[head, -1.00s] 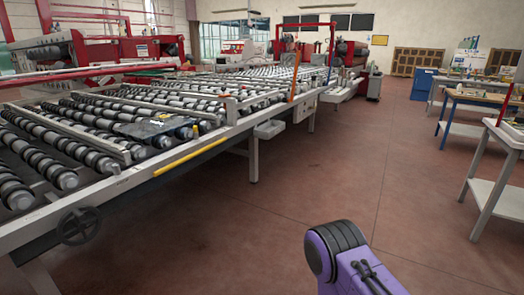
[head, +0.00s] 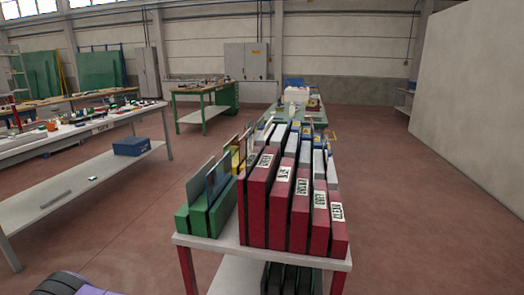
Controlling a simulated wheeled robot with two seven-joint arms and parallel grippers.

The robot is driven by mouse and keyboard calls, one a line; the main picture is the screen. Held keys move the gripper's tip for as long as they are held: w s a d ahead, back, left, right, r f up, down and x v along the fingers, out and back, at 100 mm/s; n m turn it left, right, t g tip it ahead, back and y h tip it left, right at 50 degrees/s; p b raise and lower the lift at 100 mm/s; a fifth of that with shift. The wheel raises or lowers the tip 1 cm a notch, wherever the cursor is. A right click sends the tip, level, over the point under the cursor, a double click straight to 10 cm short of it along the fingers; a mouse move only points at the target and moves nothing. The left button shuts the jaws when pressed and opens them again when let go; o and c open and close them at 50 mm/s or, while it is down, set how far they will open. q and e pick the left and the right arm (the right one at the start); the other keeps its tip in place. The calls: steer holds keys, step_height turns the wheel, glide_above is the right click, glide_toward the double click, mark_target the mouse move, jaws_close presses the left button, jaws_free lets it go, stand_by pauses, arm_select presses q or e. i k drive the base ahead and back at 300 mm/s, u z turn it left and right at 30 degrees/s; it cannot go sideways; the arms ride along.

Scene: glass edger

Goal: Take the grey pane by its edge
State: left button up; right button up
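A grey pane (head: 200,181) stands tilted on edge in a slotted green block (head: 194,221) at the left front of a table (head: 205,243). A darker blue-grey pane (head: 218,177) stands just right of it. Amber panes (head: 236,158) stand behind them, partly hidden. The lower edge of the grey pane is hidden in the block; its upper edge and left side are free. Neither gripper is in view; only a purple and black part of my arm shows at the bottom left.
Tall red labelled blocks (head: 259,203) stand close to the right of the panes, with white ones (head: 305,150) behind. A long workbench (head: 75,132) with a blue box (head: 132,146) below stands left. Open floor lies between it and the table.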

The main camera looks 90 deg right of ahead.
mark_target(254, 141)
steer(key=z, duration=3.45)
steer(key=i, duration=0.45)
